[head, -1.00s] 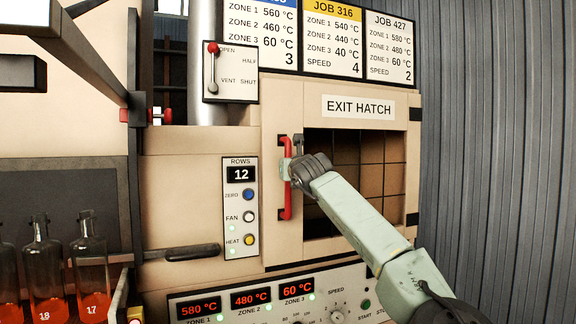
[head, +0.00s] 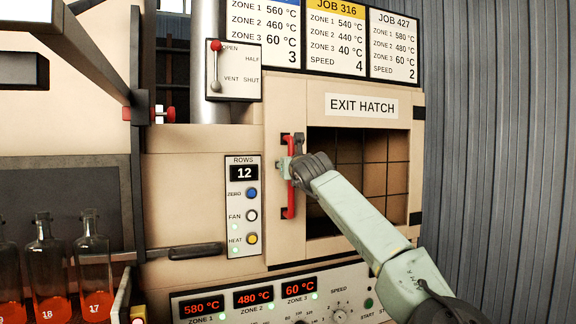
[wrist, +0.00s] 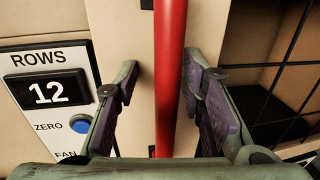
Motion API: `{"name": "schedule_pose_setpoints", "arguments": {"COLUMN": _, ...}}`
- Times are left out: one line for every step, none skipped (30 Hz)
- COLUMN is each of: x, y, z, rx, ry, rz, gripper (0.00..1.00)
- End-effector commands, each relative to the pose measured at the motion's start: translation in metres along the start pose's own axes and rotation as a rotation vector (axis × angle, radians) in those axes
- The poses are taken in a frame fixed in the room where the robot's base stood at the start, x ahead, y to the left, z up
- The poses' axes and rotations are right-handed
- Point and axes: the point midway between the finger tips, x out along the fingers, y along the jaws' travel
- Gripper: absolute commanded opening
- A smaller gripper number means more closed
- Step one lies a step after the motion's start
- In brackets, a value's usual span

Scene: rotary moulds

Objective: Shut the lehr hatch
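The exit hatch stands open: a dark square opening (head: 358,165) with a black grid and tan surfaces inside shows under the EXIT HATCH sign. A beige panel (head: 283,240) at the opening's left carries a vertical red bar handle (head: 290,208). The handle also runs down the middle of the wrist view (wrist: 171,60). My gripper (head: 287,168) is at the handle's mid-height. In the wrist view my gripper (wrist: 161,85) is open with one finger on each side of the bar. The right finger is close to the bar; a gap shows at the left.
A ROWS control panel (head: 243,207) with buttons is left of the handle. A zone display panel (head: 270,300) lies below. A dark lever (head: 195,251) and bottles of red liquid (head: 94,265) are at the lower left. A corrugated wall (head: 500,150) is at the right.

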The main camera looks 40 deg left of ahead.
Motion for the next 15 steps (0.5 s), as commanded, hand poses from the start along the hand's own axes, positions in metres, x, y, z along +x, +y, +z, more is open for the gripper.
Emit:
{"name": "schedule_pose_setpoints", "arguments": {"x": -0.001, "y": -0.001, "z": 0.000, "rx": 0.000, "ry": 0.000, "rz": -0.001, "gripper": 0.36}}
{"name": "schedule_pose_setpoints", "arguments": {"x": -0.001, "y": -0.001, "z": 0.000, "rx": 0.000, "ry": 0.000, "rz": 0.000, "gripper": 0.36}}
{"name": "schedule_pose_setpoints", "arguments": {"x": -0.003, "y": -0.001, "z": 0.000, "rx": 0.000, "ry": 0.000, "rz": 0.000, "gripper": 0.36}}
{"name": "schedule_pose_setpoints", "arguments": {"x": -0.004, "y": -0.001, "z": 0.000, "rx": 0.000, "ry": 0.000, "rz": 0.000, "gripper": 0.36}}
{"name": "schedule_pose_setpoints", "arguments": {"x": -0.006, "y": -0.002, "z": 0.001, "rx": -0.001, "ry": 0.000, "rz": -0.001, "gripper": 0.36}}
{"name": "schedule_pose_setpoints", "arguments": {"x": -0.009, "y": -0.002, "z": 0.001, "rx": -0.001, "ry": 0.000, "rz": 0.000, "gripper": 0.36}}
{"name": "schedule_pose_setpoints", "arguments": {"x": -0.013, "y": -0.002, "z": 0.001, "rx": -0.002, "ry": 0.000, "rz": 0.000, "gripper": 0.36}}
{"name": "schedule_pose_setpoints", "arguments": {"x": -0.016, "y": -0.002, "z": 0.001, "rx": -0.003, "ry": 0.000, "rz": -0.001, "gripper": 0.36}}
{"name": "schedule_pose_setpoints", "arguments": {"x": -0.021, "y": -0.002, "z": 0.001, "rx": -0.003, "ry": 0.000, "rz": 0.000, "gripper": 0.36}}
{"name": "schedule_pose_setpoints", "arguments": {"x": -0.025, "y": -0.002, "z": 0.000, "rx": -0.004, "ry": 0.001, "rz": -0.001, "gripper": 0.36}}
{"name": "schedule_pose_setpoints", "arguments": {"x": -0.030, "y": -0.002, "z": 0.000, "rx": -0.004, "ry": 0.001, "rz": -0.001, "gripper": 0.36}}
{"name": "schedule_pose_setpoints", "arguments": {"x": -0.037, "y": -0.002, "z": -0.001, "rx": -0.003, "ry": 0.001, "rz": -0.001, "gripper": 0.36}}
{"name": "schedule_pose_setpoints", "arguments": {"x": -0.042, "y": -0.002, "z": 0.000, "rx": -0.004, "ry": 0.001, "rz": 0.000, "gripper": 0.36}}
{"name": "schedule_pose_setpoints", "arguments": {"x": -0.048, "y": -0.001, "z": 0.000, "rx": -0.002, "ry": 0.001, "rz": 0.001, "gripper": 0.36}}
{"name": "schedule_pose_setpoints", "arguments": {"x": -0.055, "y": -0.001, "z": 0.000, "rx": -0.003, "ry": 0.001, "rz": 0.000, "gripper": 0.36}}
